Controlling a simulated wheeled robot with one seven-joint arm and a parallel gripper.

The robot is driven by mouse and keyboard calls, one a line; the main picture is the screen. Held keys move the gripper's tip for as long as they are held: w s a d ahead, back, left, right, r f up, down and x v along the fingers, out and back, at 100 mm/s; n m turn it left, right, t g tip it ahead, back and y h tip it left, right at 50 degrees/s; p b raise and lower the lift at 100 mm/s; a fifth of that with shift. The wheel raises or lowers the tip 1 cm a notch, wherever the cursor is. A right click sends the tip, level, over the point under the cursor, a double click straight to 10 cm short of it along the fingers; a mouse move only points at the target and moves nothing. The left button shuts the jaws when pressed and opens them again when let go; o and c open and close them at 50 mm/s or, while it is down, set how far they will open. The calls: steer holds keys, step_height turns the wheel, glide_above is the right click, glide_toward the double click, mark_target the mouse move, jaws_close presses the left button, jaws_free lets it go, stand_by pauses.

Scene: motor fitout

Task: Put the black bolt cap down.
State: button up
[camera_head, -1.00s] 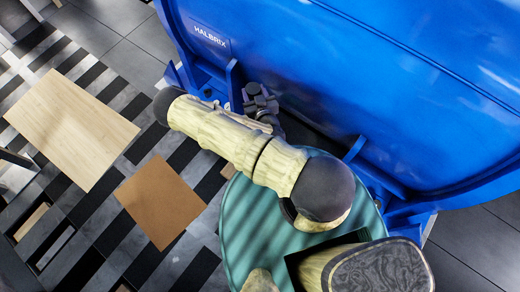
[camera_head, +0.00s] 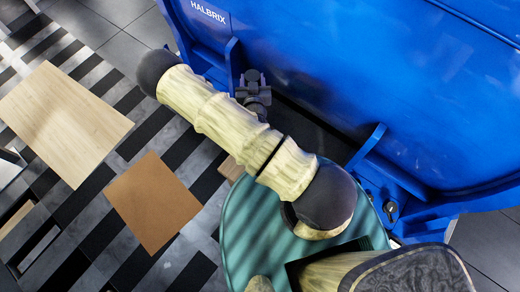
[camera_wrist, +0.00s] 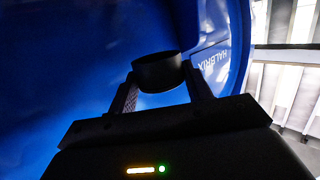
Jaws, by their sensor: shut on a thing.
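My gripper (camera_wrist: 160,88) is shut on the black bolt cap (camera_wrist: 157,72), a short round black piece held between the two fingertips in the wrist view. The cap is off any surface, in front of the blue motor housing (camera_wrist: 75,70). In the head view my gripper (camera_head: 252,84) is small and dark beside the housing (camera_head: 350,60), with the cap (camera_head: 252,75) at its tip. The cap's underside cannot be made out.
The housing has blue brackets; a metal bolt (camera_head: 390,208) stands at the right one. A pale wood panel (camera_head: 65,120) and a brown panel (camera_head: 152,203) are at the left, above a striped floor (camera_head: 60,235). A small wooden piece (camera_head: 230,168) is partly hidden behind my arm.

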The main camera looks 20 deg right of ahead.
steer(key=a+f+m+g+h+b, duration=0.1)
steer(key=f+m+g+h+b, duration=0.2)
steer(key=f+b, duration=1.2)
steer(key=a+f+m+g+h+b, duration=0.2)
steer(key=f+m+h+b, duration=0.3)
steer(key=f+b, duration=1.1)
steer(key=g+h+b, duration=0.1)
steer(key=b, duration=1)
steer(key=shift+w+a+f, duration=0.15)
steer(key=shift+f, duration=0.15)
steer(key=shift+r, duration=0.1)
step_height(320, 180, down, 6)
steer(key=b, duration=0.3)
steer(key=shift+f+b, duration=1.2)
steer(key=shift+f, duration=0.8)
steer(key=shift+f, duration=0.65)
